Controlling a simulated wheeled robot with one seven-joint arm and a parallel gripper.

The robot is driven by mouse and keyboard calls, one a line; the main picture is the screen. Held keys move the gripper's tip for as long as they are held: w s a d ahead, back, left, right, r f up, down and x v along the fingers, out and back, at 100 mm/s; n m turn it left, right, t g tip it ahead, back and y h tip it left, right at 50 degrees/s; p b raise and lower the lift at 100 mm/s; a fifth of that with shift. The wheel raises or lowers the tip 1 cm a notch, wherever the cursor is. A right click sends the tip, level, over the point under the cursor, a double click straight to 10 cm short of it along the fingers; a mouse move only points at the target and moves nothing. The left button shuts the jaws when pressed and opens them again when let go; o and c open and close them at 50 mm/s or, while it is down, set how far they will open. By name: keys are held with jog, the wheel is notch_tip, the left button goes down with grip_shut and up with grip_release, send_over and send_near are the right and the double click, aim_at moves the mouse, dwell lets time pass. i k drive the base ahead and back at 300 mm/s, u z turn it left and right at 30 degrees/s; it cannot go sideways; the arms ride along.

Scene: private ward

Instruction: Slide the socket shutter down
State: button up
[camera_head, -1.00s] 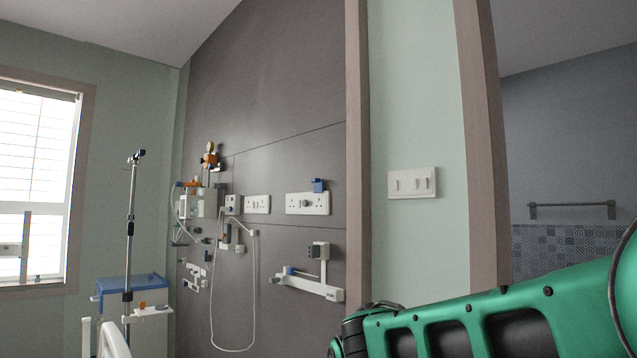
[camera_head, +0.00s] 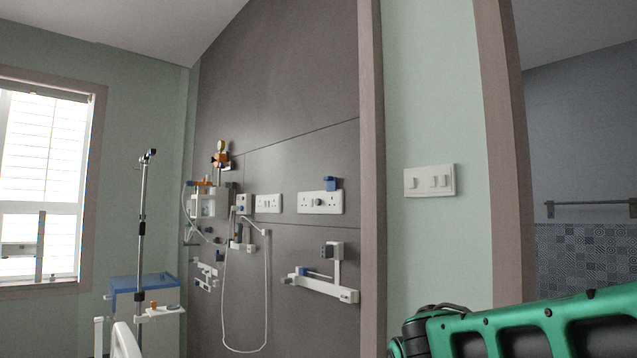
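A white socket plate (camera_head: 320,203) is on the dark wall panel, with a dark round knob and small slots on its face. A blue block (camera_head: 331,184) stands up at its top edge on the right; I cannot tell if this is the shutter. A second white socket plate (camera_head: 268,204) is to its left. My green arm crosses the lower right, well apart from the sockets. My gripper is out of view.
A white light-switch plate (camera_head: 430,180) is on the pale green wall. A white rail bracket (camera_head: 320,285) juts out below the sockets. A hanging cable (camera_head: 266,300), an IV pole (camera_head: 141,230) and a blue-topped cart (camera_head: 145,284) are further left. A wooden post (camera_head: 372,150) edges the panel.

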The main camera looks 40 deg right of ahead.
aim_at(332, 182)
jog(key=i, duration=1)
